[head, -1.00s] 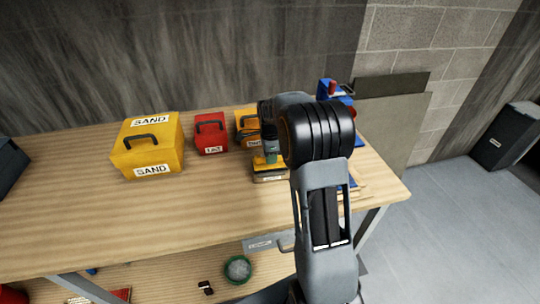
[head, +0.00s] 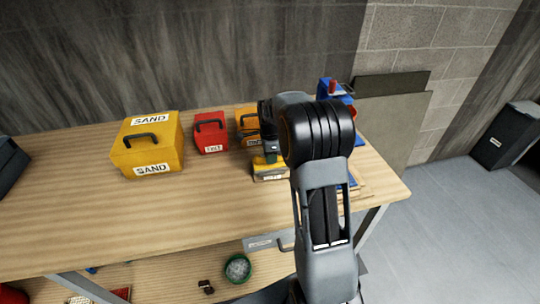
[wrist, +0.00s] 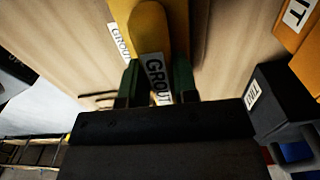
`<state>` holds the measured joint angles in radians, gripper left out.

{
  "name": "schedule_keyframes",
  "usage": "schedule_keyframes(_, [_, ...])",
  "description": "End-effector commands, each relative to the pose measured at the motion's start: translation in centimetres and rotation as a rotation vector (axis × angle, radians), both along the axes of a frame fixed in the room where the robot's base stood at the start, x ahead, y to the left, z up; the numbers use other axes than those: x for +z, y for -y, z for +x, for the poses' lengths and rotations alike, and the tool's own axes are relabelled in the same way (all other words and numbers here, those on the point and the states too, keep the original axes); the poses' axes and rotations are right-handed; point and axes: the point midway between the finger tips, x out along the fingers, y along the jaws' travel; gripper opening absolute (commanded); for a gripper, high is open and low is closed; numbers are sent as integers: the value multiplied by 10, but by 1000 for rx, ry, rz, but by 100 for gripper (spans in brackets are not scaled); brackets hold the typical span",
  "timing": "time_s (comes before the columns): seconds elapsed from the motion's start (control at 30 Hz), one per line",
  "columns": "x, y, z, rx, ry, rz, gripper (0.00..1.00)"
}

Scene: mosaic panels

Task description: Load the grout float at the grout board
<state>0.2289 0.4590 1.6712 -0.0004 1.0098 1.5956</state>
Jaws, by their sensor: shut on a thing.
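A yellow piece with a white GROUT label (wrist: 152,45), which looks like the grout float, sits between the green fingers of my gripper (wrist: 156,84) in the wrist view. My gripper is shut on it. In the head view my gripper (head: 270,155) is over the back right of the bench, just above a yellow block (head: 268,171) with a white label. My arm hides part of this spot. A second GROUT label (wrist: 120,42) shows left of the fingers; it may belong to the grout board, whose outline I cannot make out. I cannot tell if the float touches anything below.
A yellow SAND box (head: 148,155), a red box (head: 211,137) and an orange box (head: 246,118) stand along the back of the bench. A blue device (head: 335,90) is behind my arm. A green-rimmed bowl (head: 237,268) is on the lower shelf.

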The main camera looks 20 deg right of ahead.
Motion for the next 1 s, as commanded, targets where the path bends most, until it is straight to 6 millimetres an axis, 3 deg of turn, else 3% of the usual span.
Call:
schedule_keyframes(0.47, [1,0,-1,0,-4,1,8])
schedule_keyframes(1.0, [44,0,0,0,-1,0,8])
